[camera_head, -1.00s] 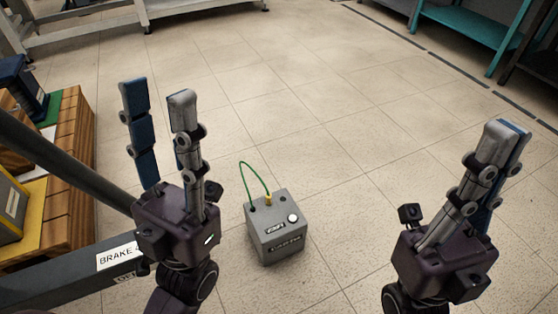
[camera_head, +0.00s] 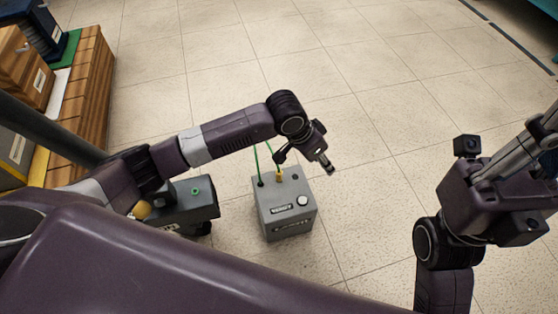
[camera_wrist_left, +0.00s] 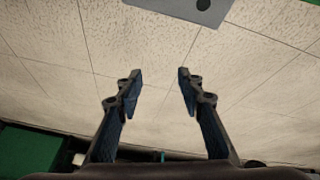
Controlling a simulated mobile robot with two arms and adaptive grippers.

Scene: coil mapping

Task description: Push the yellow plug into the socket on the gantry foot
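The yellow plug (camera_head: 279,177) stands on top of a small grey box (camera_head: 285,210) on the floor. A green cable (camera_head: 257,160) runs from the box top; my left arm hides its upper loop. A dark grey foot (camera_head: 205,207), apparently the gantry foot, lies left of the box with a green-ringed socket (camera_head: 195,191) on top. My left gripper (camera_head: 324,165) is just above and right of the box, clear of the plug. In the left wrist view its fingers (camera_wrist_left: 160,78) are apart with only floor between them. My right gripper (camera_head: 545,130) is at the right edge, partly cut off.
A wooden pallet (camera_head: 88,75) with boxes stands at the upper left. A dark grey beam (camera_head: 50,130) crosses the left side. The tiled floor (camera_head: 330,60) beyond and right of the box is clear. The box edge (camera_wrist_left: 185,8) shows at the top of the left wrist view.

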